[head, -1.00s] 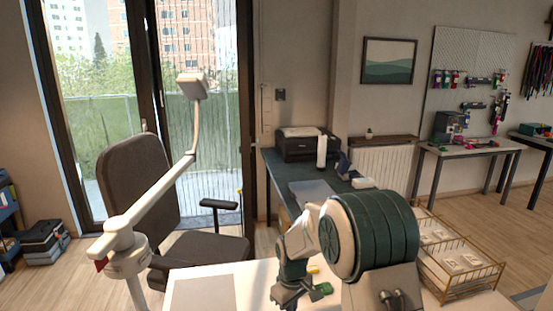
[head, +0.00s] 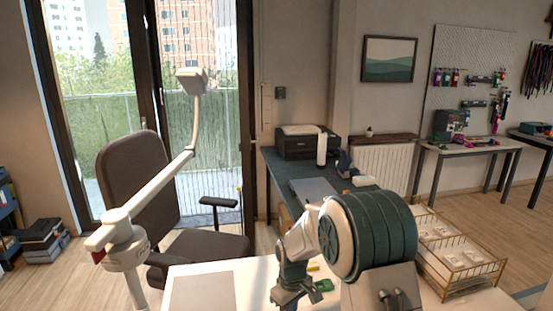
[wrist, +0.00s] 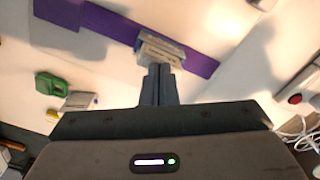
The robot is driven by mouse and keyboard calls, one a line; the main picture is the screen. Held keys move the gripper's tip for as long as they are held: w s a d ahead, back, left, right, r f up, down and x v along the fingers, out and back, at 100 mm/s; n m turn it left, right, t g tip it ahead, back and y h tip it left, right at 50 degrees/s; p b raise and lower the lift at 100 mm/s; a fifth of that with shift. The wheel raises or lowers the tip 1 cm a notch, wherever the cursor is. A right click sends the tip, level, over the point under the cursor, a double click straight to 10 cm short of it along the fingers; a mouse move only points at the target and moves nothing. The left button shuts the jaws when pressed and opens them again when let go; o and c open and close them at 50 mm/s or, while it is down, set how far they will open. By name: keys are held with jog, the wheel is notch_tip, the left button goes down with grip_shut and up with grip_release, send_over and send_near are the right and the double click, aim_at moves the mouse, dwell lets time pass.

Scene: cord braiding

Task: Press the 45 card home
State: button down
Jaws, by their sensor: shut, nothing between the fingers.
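My gripper (wrist: 158,72) is shut and empty, its fingertips pointing at a pale grey block (wrist: 160,48) in the wrist view. The tips meet or overlap the near edge of this block; I cannot tell if they press on it. The block sits on a purple strip (wrist: 115,27), which runs from a darker purple block (wrist: 58,10) at upper left. No "45" can be read, so I cannot tell which piece is the 45 card. In the head view my gripper (head: 290,296) is low over the white table (head: 252,285), partly hidden by my arm.
A green piece (wrist: 52,86) with a pale tab (wrist: 80,100) lies left of my gripper; a green piece also shows in the head view (head: 323,286). A red button (wrist: 295,98) and white cables (wrist: 300,135) are at right. A wire basket (head: 455,262) stands right.

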dwell(0.3)
notch_tip(320, 180, up, 8)
jog(key=p, duration=0.5)
dwell(0.3)
jog(key=shift+f, duration=0.1)
jog(key=s+d+r+m+t, duration=0.1)
jog(key=s+d+r+m, duration=0.1)
jog(key=s+r, duration=0.3)
jog(key=s+d+r+m+t, duration=0.1)
jog(key=s+d+r+m, duration=0.2)
jog(key=s, duration=0.8)
jog(key=s+d+r+m+t, duration=0.1)
jog(key=s+d+r+m, duration=0.2)
jog(key=s+d+r, duration=0.3)
jog(key=s+r, duration=0.2)
jog(key=s, duration=0.1)
jog(key=shift+t, duration=0.3)
